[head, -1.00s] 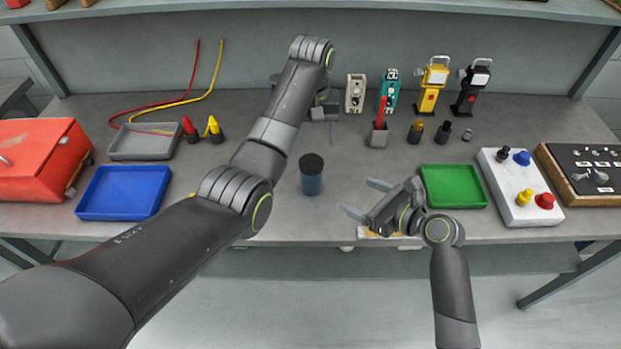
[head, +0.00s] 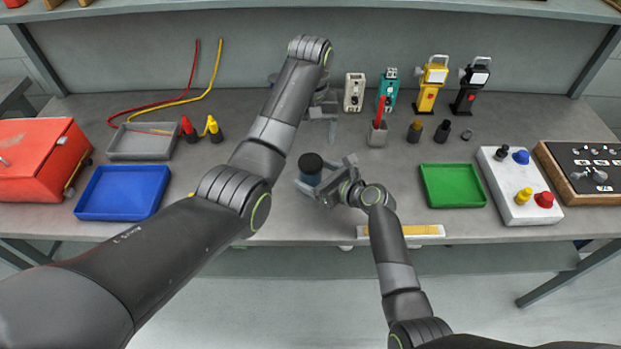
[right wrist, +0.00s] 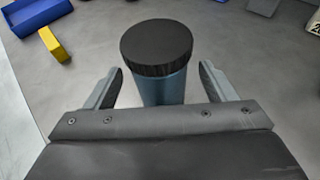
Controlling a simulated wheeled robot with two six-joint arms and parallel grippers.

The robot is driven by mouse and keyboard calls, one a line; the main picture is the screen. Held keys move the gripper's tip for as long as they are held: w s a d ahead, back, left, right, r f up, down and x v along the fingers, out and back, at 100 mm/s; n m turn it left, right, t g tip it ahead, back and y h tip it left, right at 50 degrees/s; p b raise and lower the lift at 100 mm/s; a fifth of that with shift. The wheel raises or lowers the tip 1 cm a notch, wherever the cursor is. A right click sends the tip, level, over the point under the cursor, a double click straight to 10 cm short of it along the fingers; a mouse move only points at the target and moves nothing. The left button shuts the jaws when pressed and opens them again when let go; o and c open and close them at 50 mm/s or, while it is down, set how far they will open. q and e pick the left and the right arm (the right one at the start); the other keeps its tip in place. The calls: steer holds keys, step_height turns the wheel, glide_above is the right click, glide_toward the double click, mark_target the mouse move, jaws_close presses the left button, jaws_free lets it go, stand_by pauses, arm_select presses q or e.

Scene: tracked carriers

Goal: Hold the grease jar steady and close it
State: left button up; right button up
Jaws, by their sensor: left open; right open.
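The grease jar (head: 310,178), blue with a black lid (head: 311,162) resting on top, stands upright on the bench. In the right wrist view the jar (right wrist: 163,88) and its lid (right wrist: 156,42) show between my fingers. I cannot tell whether the lid is screwed tight. My right gripper (head: 328,175) is open, one finger on each side of the jar; gaps show between fingers and jar in the right wrist view. My left gripper (head: 325,112) is open and empty behind the jar toward the back of the bench, partly hidden by its own wrist.
A blue tray (head: 84,206), grey tray (head: 117,154) and red box (head: 40,150) stand left. A green tray (head: 481,201) and white panel with knobs (head: 513,214) stand right. A yellow-and-white bar (head: 425,231) lies at the front edge.

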mark_target(311, 162)
steer(key=shift+x, duration=1.15)
jaws_close()
arm_select(q)
steer(key=n, duration=0.9)
steer(key=shift+f, duration=4)
